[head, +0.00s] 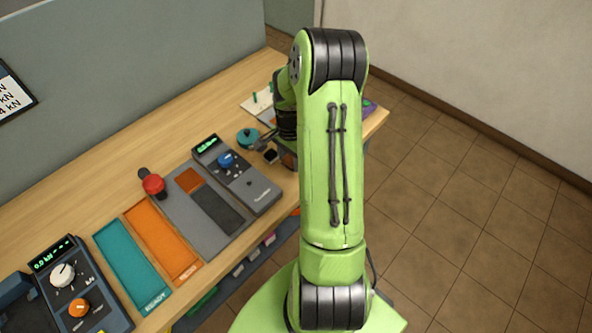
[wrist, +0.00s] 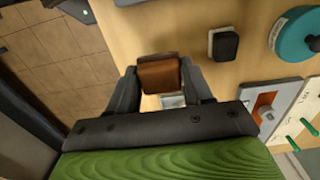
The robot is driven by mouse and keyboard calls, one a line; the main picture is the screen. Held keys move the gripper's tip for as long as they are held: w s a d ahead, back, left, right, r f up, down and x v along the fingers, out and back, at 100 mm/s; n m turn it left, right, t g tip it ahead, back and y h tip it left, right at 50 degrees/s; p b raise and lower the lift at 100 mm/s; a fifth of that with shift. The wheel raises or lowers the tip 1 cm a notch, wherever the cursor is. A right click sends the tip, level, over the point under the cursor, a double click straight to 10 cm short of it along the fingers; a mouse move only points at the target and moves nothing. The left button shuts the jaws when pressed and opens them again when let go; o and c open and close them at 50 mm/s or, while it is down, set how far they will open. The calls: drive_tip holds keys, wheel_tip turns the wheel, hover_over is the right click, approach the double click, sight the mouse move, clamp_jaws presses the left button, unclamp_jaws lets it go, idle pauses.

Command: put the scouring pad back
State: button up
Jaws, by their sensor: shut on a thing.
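The scouring pad, a reddish-brown block (wrist: 158,75), sits between the two dark fingers of my gripper (wrist: 160,82) in the wrist view. The fingers are shut on its sides, and wood tabletop shows around it. I cannot tell whether the pad touches the table. In the head view my arm covers most of the gripper at the table's right part. A grey holder (wrist: 286,92) with an orange-brown recess lies at the right in the wrist view. A small pale piece (wrist: 172,100) shows just behind the pad, partly hidden.
A black block (wrist: 225,45) and a teal round object (wrist: 297,38) stand near my gripper. A white board with green pegs (wrist: 300,130) is at the right. Meters, a grey tray (head: 178,205), and orange (head: 160,240) and teal (head: 130,265) trays line the table's front.

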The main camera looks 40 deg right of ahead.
sight(291, 174)
drive_tip(key=shift+f+b, duration=0.3)
drive_tip(key=shift+f, duration=2.1)
drive_tip(key=o, duration=1)
wheel_tip(291, 174, up, 13)
drive_tip(key=shift+a+f+p, duration=0.1)
drive_tip(key=shift+a+p, duration=0.05)
drive_tip(key=shift+p, duration=0.75)
drive_tip(key=s+a+r+n+t+h, duration=0.1)
drive_tip(key=a+r+n, duration=0.5)
drive_tip(key=a+r, duration=0.35)
drive_tip(key=s+a+r+n+t+y, duration=0.1)
drive_tip(key=s+a+r+n+t, duration=0.3)
drive_tip(key=s+a+r+n, duration=0.3)
drive_tip(key=s+a+n, duration=0.4)
drive_tip(key=s+a, duration=0.2)
drive_tip(key=s, duration=0.1)
drive_tip(key=shift+s+n+t, duration=0.3)
